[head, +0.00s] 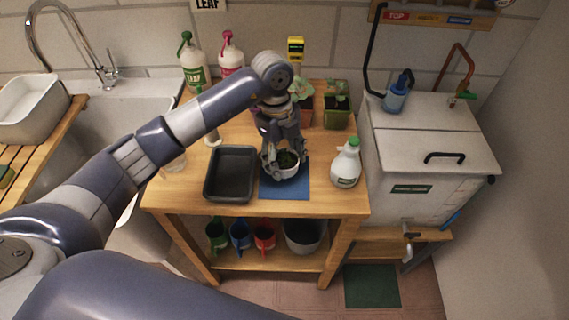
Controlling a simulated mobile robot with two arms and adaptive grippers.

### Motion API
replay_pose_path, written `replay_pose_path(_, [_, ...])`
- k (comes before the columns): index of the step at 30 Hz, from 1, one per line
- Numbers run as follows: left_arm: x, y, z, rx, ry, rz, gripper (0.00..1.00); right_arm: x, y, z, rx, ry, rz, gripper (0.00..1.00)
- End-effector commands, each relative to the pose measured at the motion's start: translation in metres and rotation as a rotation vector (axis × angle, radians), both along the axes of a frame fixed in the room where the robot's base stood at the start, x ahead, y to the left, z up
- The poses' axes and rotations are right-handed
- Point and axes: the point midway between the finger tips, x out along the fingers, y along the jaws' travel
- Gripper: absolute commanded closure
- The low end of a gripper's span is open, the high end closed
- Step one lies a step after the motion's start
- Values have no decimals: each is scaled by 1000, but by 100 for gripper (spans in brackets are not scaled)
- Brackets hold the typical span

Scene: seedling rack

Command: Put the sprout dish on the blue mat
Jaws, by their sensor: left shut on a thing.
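The sprout dish (288,162) is a small white bowl with green sprouts in it. My left gripper (284,164) reaches down from above and is shut on the dish. The blue mat (292,188) lies on the wooden table, and the dish is over its upper part. I cannot tell whether the dish touches the mat. My right gripper is not in view.
Potted plants (337,113) and bottles (193,64) stand behind. A white chest (420,150) is on the right.

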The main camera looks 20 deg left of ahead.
Motion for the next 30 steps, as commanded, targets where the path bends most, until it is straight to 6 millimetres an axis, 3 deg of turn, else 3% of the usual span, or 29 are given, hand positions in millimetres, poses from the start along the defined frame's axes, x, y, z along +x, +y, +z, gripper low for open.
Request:
replay_pose_path(6, [-2,0,-27,0,5,0,69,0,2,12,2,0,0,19])
replay_pose_path(17, [-1,0,-34,0,1,0,69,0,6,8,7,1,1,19])
replay_pose_path(18, [-1,0,-33,0,1,0,36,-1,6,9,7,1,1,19])
replay_pose_path(20, [-1,0,-33,0,1,0,22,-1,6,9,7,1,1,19])
replay_pose_path(30, [-1,0,-32,0,1,0,22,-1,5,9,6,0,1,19])
